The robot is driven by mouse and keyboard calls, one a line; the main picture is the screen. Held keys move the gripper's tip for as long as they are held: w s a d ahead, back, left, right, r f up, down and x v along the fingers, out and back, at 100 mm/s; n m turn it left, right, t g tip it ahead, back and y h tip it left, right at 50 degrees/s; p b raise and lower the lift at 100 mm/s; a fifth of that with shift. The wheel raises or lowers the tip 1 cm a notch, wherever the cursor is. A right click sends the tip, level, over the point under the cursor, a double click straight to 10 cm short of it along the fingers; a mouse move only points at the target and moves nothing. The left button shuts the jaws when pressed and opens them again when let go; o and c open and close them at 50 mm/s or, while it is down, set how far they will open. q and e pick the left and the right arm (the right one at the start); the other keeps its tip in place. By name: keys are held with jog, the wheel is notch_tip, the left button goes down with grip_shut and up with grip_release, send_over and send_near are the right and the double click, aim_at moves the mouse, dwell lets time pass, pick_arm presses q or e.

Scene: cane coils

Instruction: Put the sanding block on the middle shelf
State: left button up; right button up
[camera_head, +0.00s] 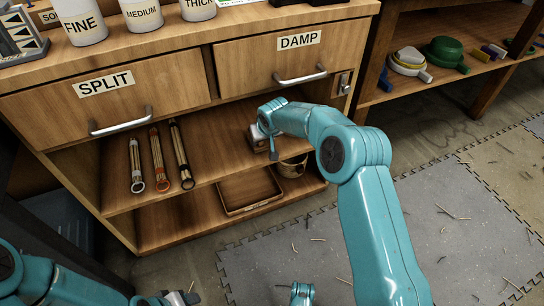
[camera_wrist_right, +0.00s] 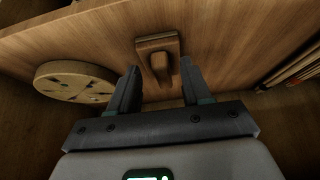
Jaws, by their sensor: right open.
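The sanding block, a small brown wooden block with a rounded grip (camera_wrist_right: 158,62), rests on a wooden board surface in the right wrist view. It lies just beyond and between the fingertips of my right gripper (camera_wrist_right: 155,85), which is open with nothing held. In the head view my right arm reaches into the cabinet, and its gripper (camera_head: 263,138) is at the right part of the middle shelf (camera_head: 218,150); the arm largely hides this spot. My left gripper (camera_head: 182,298) is low at the bottom edge, partly cut off, and its jaw opening is unclear.
Several cane bundles (camera_head: 157,158) lie on the shelf's left. A tray (camera_head: 248,208) and a round container (camera_head: 292,167) are below. Drawers marked SPLIT (camera_head: 105,95) and DAMP (camera_head: 290,55) sit above. A round holed disc (camera_wrist_right: 75,80) is left in the wrist view.

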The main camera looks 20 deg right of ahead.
jog(key=s, duration=0.8)
jog(key=shift+s+d, duration=0.2)
jog(key=shift+s, duration=0.2)
jog(key=shift+r, duration=0.1)
